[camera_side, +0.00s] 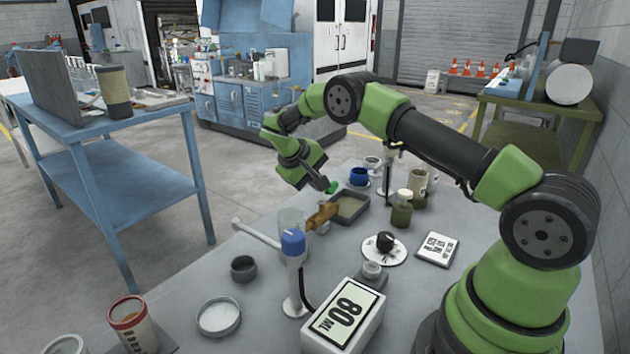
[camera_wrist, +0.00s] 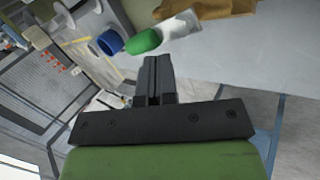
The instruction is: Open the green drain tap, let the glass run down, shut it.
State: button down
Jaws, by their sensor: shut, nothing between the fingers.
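The green tap handle (camera_side: 332,187) sits at the top of a brown brass tap body (camera_side: 320,216), above a dark square tray (camera_side: 364,215). The green handle also shows in the wrist view (camera_wrist: 144,41), just beyond my fingertips and slightly left. My gripper (camera_side: 324,184) is shut and empty, tilted down close beside the handle; I cannot tell whether it touches. The clear glass (camera_side: 291,218) stands left of the brass body, partly behind a blue knob. The liquid level in it is too faint to tell.
The blue knob (camera_side: 293,241) tops a white post in front. A white display box (camera_side: 343,316) with large digits stands at the front. A blue cup (camera_side: 359,177), jars (camera_side: 401,213) and a round dial plate (camera_side: 383,252) lie right. A shallow white dish (camera_side: 219,317) is front left.

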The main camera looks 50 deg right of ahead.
jog(key=v, duration=1)
jog(key=shift+r, duration=0.1)
